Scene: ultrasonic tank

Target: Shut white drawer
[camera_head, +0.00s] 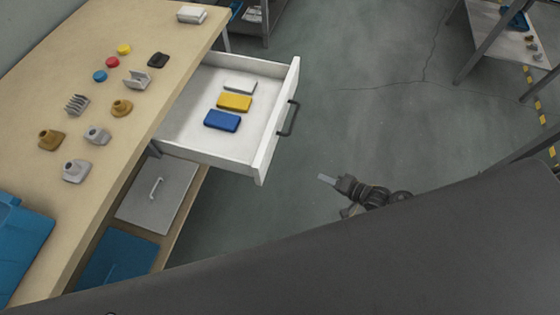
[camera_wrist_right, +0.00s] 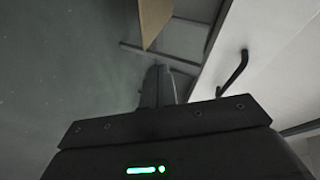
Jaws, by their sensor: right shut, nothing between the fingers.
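The white drawer (camera_head: 262,150) is pulled out from under the wooden table in the head view. Its dark handle (camera_head: 288,118) is on its front panel. Inside lie a blue block (camera_head: 222,121), a yellow block (camera_head: 234,102) and a pale block (camera_head: 240,87). My right gripper (camera_head: 328,180) is shut and empty, apart from the drawer, to the right of and below its front. In the right wrist view the shut fingers (camera_wrist_right: 157,88) show beside the white front panel (camera_wrist_right: 270,50) and its dark handle (camera_wrist_right: 234,72). My left gripper is not in view.
The wooden table (camera_head: 110,130) holds several small fittings and coloured buttons. A blue bin (camera_head: 22,240) is at its lower left. Below the drawer is a grey lidded box (camera_head: 157,195) on a shelf. Open floor (camera_head: 370,90) lies right of the drawer. Another table (camera_head: 500,38) stands upper right.

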